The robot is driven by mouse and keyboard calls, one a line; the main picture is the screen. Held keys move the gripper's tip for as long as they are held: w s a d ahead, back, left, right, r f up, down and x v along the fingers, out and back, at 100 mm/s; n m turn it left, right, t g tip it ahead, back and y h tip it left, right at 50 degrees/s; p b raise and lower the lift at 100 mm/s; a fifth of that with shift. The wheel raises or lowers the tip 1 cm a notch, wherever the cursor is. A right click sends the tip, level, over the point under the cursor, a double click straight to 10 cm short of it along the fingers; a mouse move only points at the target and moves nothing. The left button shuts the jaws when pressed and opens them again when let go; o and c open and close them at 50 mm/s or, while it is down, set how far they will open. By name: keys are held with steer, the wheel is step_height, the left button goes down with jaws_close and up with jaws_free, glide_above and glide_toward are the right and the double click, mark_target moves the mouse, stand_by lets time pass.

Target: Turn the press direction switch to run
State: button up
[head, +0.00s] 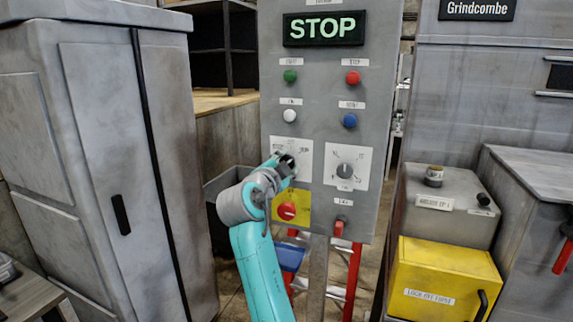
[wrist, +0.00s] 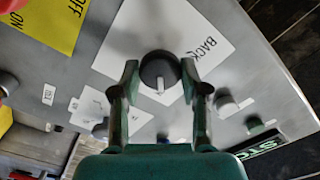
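The press direction switch appears to be the round black knob (wrist: 149,69) with a white pointer mark, on a white plate (wrist: 110,48) marked BACK. In the wrist view the pointer aims down the picture, away from the word BACK. My gripper (wrist: 160,72) is open, with one finger on each side of the knob. I cannot tell whether the fingers touch it. In the head view my gripper (head: 285,160) is at the left white plate (head: 303,163) of the grey panel and hides most of the knob. Any run label is not readable.
The panel's display (head: 324,29) reads STOP. Push buttons sit above the plates. A second dial (head: 344,171) is at right. A red knob (head: 287,211) on a yellow plate is just below my gripper. A grey cabinet (head: 100,160) stands left, a yellow box (head: 445,278) right.

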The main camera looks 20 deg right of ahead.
steer(key=shift+o, duration=1.2)
steer(key=v, duration=1.2)
